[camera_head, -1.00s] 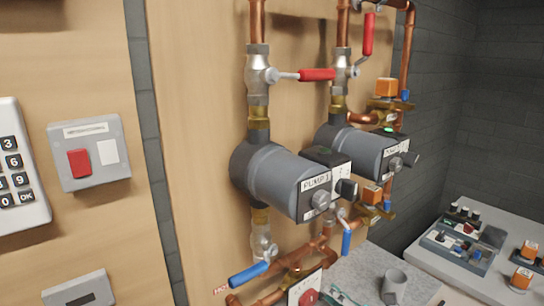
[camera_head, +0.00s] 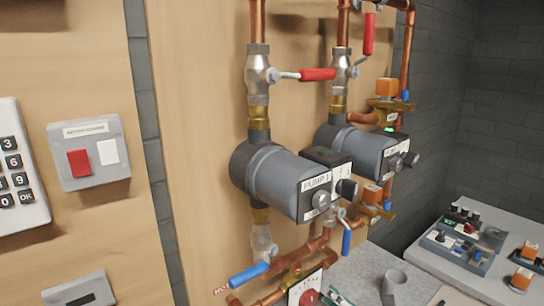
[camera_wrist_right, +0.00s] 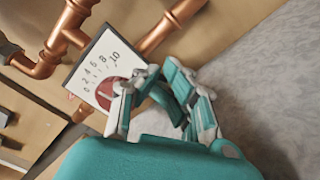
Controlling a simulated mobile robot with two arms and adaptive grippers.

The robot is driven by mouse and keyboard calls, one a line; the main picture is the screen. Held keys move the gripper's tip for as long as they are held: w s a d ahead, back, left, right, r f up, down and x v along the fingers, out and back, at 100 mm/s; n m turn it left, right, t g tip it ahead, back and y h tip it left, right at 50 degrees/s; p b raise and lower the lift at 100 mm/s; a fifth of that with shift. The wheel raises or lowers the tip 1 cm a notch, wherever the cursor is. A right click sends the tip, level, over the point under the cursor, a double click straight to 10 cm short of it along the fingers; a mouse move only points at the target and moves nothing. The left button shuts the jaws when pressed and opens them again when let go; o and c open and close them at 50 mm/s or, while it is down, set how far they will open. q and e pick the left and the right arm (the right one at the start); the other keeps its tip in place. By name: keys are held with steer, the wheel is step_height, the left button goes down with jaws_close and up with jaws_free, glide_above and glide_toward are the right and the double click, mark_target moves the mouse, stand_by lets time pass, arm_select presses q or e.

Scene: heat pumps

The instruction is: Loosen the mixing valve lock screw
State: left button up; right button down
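The mixing valve's white scale plate (camera_head: 297,289) with its red knob (camera_head: 309,298) is at the bottom of the head view, partly cut off. In the right wrist view the plate (camera_wrist_right: 95,65) shows printed numbers, and the red knob (camera_wrist_right: 106,93) is partly hidden behind a finger. My right gripper (camera_wrist_right: 160,72) has its grey and teal fingers in front of the plate's lower right, close to the knob. Whether the fingers touch it is unclear. I cannot make out the lock screw. Only a teal bit of the right gripper (camera_head: 339,298) shows in the head view. My left gripper is out of view.
Two grey pumps (camera_head: 275,178) (camera_head: 355,150) stick out from the wooden panel above the valve. Copper pipes and a blue-handled valve (camera_head: 248,274) crowd its left. A grey cup (camera_head: 393,284) stands on the counter at right, near a table (camera_head: 428,262) with boxed parts.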

steer(key=shift+s+a+f, duration=0.25)
steer(key=shift+f, duration=0.05)
steer(key=shift+r, duration=0.1)
steer(key=shift+w+d+r, duration=0.15)
steer(key=shift+w+d, duration=0.05)
steer(key=shift+v, duration=3)
steer(key=shift+w+d+r, duration=0.1)
steer(key=shift+d+r, duration=0.05)
steer(key=shift+r, duration=0.05)
